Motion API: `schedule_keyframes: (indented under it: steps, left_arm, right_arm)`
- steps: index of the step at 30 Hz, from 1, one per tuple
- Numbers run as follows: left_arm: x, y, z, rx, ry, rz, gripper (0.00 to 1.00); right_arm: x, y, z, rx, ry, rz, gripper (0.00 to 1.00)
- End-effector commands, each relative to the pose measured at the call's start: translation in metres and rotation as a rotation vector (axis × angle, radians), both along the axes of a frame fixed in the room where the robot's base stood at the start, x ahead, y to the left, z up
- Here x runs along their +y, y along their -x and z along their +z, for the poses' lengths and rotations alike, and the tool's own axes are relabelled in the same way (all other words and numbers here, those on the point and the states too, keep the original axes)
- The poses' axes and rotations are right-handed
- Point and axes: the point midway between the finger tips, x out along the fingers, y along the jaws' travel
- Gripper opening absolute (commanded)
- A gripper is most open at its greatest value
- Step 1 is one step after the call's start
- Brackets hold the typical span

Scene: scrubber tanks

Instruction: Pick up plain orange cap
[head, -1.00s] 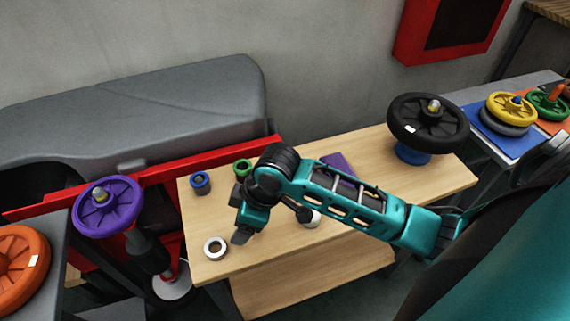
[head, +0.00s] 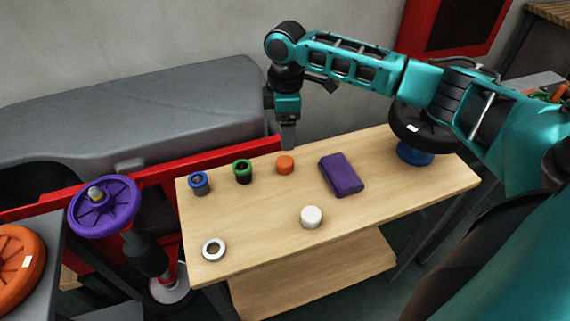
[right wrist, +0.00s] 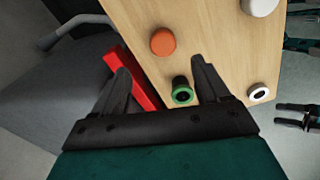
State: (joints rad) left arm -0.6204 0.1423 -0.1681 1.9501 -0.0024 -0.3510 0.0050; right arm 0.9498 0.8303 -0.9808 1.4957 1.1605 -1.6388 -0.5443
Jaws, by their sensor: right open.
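The plain orange cap (head: 285,164) sits on the wooden table (head: 400,190) near its back edge, between the green-ringed dark cup and the purple cloth. It also shows in the right wrist view (right wrist: 163,41), beyond my fingertips. My right gripper (head: 289,143) is above the table's back edge, just behind and above the orange cap in the head view. In the right wrist view my right gripper (right wrist: 160,75) has its fingers apart with nothing held between them. The cap is apart from the fingers.
A green-ringed cup (head: 242,171), a blue-ringed cup (head: 199,182), a white ring (head: 214,248), a white cap (head: 312,216) and a purple cloth (head: 342,174) are on the table. A black wheel (head: 412,136) stands at right. A red rail (head: 160,177) runs behind.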

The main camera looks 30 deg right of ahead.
Motion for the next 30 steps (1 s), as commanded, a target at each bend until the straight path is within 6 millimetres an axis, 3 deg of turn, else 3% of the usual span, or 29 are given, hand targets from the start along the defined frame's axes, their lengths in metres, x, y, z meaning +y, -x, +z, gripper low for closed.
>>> schedule_keyframes:
  steps: [4, 13, 21, 30]
  left_arm:
    - [-0.004, 0.0, -0.004, 0.002, 0.007, -0.005, 0.77]
    - [-0.006, -0.002, -0.002, -0.003, 0.013, -0.008, 0.77]
    - [-0.008, -0.003, -0.009, 0.004, 0.016, -0.009, 0.77]
    - [-0.008, -0.006, -0.004, -0.006, 0.017, -0.013, 0.77]
  right_arm:
    - [0.0, 0.001, -0.031, 0.002, -0.001, -0.001, 0.75]
    - [0.0, 0.002, -0.057, -0.001, 0.0, -0.001, 0.75]
    - [0.0, 0.006, -0.095, -0.001, 0.0, -0.001, 0.75]
    - [0.0, 0.006, -0.1, -0.002, 0.0, 0.0, 0.75]
